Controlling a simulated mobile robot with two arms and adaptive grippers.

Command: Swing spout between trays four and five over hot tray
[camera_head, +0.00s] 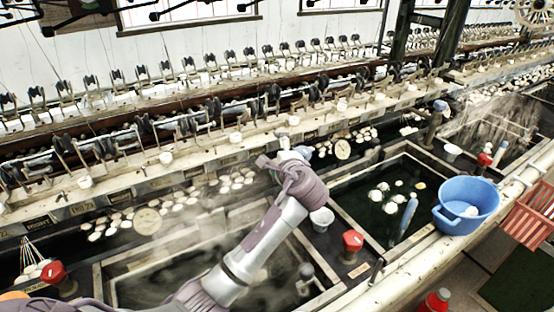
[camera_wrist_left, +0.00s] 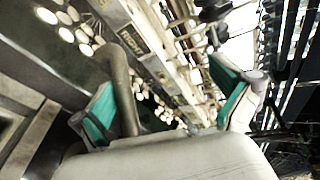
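My left gripper (camera_head: 276,156) reaches over the divider between a steaming tray (camera_head: 108,278) on the left and a dark-water tray (camera_head: 352,197) on the right. In the left wrist view the gripper (camera_wrist_left: 165,110) is open, with its two green-padded fingers wide apart. A curved grey-brown spout pipe (camera_wrist_left: 122,85) rises between the fingers, close to the left one; whether it touches cannot be told. In the head view my arm and gripper hide this spout. My right gripper is out of both views.
A red-capped knob (camera_head: 352,240) and a white cup (camera_head: 321,219) stand on the divider. A blue basin (camera_head: 466,204) sits on the front ledge at right. Pale cocoons (camera_head: 237,181) float along the back trough, below the reeling bench (camera_head: 205,160).

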